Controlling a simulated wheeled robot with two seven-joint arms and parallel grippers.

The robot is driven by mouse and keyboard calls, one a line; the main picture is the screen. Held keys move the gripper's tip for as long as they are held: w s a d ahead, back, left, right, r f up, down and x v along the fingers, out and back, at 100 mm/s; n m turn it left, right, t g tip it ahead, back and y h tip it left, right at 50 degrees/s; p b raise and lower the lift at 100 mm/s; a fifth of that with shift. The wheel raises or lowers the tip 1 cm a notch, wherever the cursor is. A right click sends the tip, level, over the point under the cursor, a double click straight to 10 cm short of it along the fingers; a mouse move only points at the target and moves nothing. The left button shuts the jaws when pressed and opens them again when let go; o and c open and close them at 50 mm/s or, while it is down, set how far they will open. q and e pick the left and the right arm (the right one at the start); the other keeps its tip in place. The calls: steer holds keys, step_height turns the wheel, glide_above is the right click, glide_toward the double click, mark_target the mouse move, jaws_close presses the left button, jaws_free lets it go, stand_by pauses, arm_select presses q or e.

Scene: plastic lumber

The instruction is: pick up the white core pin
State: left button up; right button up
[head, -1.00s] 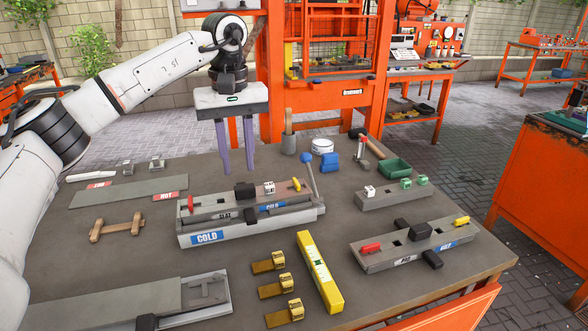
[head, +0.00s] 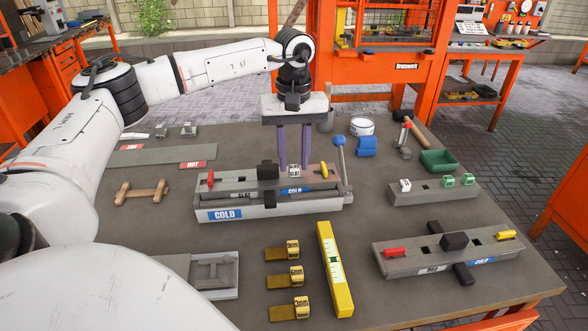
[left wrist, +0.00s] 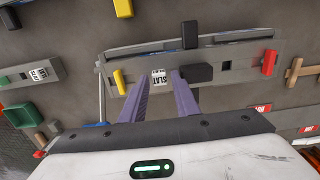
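A white core pin (head: 294,171) with dark lettering stands in the long grey mould (head: 270,209) marked COLD, between a black block (head: 267,171) and a yellow tab (head: 324,170). In the left wrist view the white pin (left wrist: 159,78), lettered SLAT, shows between the purple fingertips. My left gripper (head: 293,164) is open and points down at the pin, one finger on each side. I cannot tell whether the fingers touch it. Another white lettered block (head: 405,185) sits on a grey holder at the right. My right gripper is not in view.
A blue-knobbed lever (head: 339,148) rises at the mould's right end. A second mould (head: 400,262), a yellow level (head: 335,268) and several brass gauges (head: 285,276) lie in front. A green tray (head: 438,161) and a white tin (head: 362,126) stand behind, to the right.

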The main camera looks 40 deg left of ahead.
arm_select(q)
steer(key=shift+f, duration=0.65)
jaws_close()
